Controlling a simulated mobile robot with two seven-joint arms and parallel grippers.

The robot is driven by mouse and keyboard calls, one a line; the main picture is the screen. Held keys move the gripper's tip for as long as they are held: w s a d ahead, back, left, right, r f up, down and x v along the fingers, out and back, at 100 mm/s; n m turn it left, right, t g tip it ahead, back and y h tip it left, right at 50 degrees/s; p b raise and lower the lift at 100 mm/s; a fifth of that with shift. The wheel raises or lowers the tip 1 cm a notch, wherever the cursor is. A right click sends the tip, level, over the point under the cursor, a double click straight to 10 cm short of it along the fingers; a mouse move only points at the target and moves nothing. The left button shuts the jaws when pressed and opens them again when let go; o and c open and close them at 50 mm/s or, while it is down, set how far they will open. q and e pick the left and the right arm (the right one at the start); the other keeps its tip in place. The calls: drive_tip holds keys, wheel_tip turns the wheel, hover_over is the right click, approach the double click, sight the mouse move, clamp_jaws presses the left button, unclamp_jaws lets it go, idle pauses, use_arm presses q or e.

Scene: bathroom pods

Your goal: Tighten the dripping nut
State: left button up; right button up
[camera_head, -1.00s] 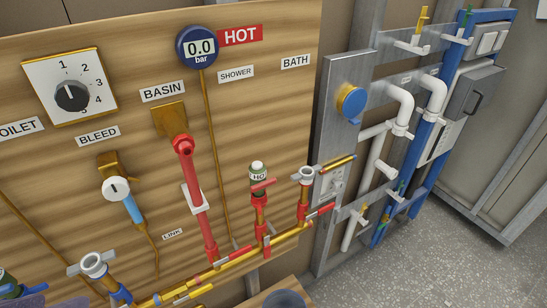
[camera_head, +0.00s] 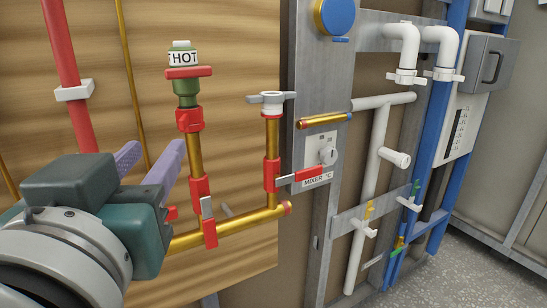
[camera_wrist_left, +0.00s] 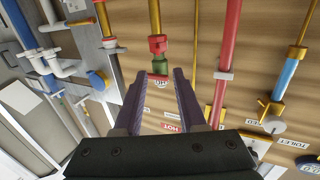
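A white winged nut (camera_head: 271,101) tops the right copper riser (camera_head: 272,140) in the head view. A green valve with a HOT cap (camera_head: 183,60) and red handle stands on the riser to its left. I see no drip, so I cannot tell which nut drips. My left gripper (camera_head: 150,160) comes in from the lower left, its two purple fingers apart and apparently empty, left of both risers. In the left wrist view the fingers (camera_wrist_left: 158,78) are spread, with the HOT valve (camera_wrist_left: 157,44) seen beyond and between them, apart from it. My right gripper is not in view.
A horizontal copper pipe (camera_head: 235,226) runs below the risers, beside a red lever (camera_head: 309,174). A thick red pipe (camera_head: 66,70) rises at left. A metal post (camera_head: 308,70), white pipes (camera_head: 383,140) and blue frame (camera_head: 438,130) stand right. Open floor (camera_head: 465,262) lies lower right.

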sight(181, 122)
use_arm(q)
drive_tip(key=w, duration=0.3)
drive_tip(key=w+a+p, duration=0.1)
drive_tip(key=w, duration=0.2)
drive_tip(key=w+p, duration=0.1)
drive_tip(key=w, duration=0.3)
drive_tip(key=shift+a+f, duration=0.1)
drive_tip(key=shift+a, duration=0.1)
clamp_jaws()
idle(0.3)
